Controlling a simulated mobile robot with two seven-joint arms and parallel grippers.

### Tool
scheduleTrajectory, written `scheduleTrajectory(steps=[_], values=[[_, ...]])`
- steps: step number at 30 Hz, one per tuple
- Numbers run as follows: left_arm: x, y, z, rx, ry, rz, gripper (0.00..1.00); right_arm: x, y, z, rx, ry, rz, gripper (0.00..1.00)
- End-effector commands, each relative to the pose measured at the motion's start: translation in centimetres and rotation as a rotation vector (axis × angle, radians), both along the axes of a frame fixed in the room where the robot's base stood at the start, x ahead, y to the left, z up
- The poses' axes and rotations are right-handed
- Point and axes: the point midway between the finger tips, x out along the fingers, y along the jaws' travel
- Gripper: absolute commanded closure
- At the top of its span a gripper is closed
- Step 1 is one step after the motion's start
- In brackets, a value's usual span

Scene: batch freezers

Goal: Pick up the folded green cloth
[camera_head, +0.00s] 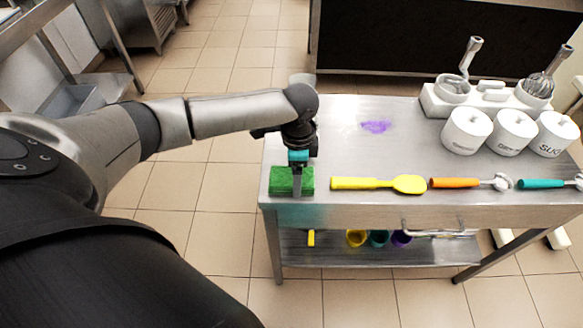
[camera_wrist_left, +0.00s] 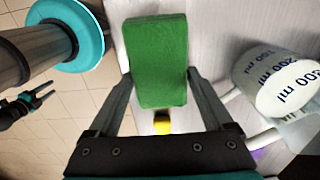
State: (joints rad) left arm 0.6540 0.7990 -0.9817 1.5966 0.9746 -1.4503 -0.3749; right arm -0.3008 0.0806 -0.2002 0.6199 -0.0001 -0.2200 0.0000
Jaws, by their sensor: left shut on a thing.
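The green cloth (camera_head: 279,182) is a thick, rough-looking block at the front left corner of the metal table. In the left wrist view the cloth (camera_wrist_left: 158,55) lies between the two dark fingers, which touch its sides. My left gripper (camera_head: 297,185) comes down on it from above and is shut on it. The fingers also show in the left wrist view (camera_wrist_left: 162,92). I cannot tell if the cloth is clear of the tabletop. My right gripper (camera_wrist_left: 40,95) appears small at the left of the wrist view, over the floor, its two prongs apart and empty.
A yellow spatula (camera_head: 408,184), an orange-handled scoop (camera_head: 455,183) and a teal-handled scoop (camera_head: 545,184) lie right of the cloth. White canisters (camera_head: 467,131) stand at the back right. A purple stain (camera_head: 376,127) marks the tabletop. A marked measuring cup (camera_wrist_left: 280,80) shows in the wrist view.

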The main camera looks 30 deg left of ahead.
Motion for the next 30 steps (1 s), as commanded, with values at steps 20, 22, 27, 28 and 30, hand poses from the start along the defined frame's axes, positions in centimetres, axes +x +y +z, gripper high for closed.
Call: scheduleTrajectory(steps=[20,22,27,28,30], values=[[0.1,0.0,2.3,0.0,-0.004,0.0,0.71,0.0,0.0,0.8,0.0,-0.001,-0.001,0.5],[0.1,0.1,3.9,0.0,-0.005,0.0,0.71,0.0,0.0,1.2,0.0,-0.001,-0.001,0.5],[0.2,0.0,8.8,0.0,-0.007,0.0,0.71,0.0,0.0,2.6,0.0,-0.001,-0.001,0.5],[0.1,0.1,9.7,0.0,-0.006,0.0,0.71,0.0,0.0,2.8,0.0,-0.001,-0.001,0.5],[0.2,0.0,11.8,-0.001,-0.006,-0.001,0.71,0.0,0.0,3.3,0.0,-0.001,-0.001,0.5]])
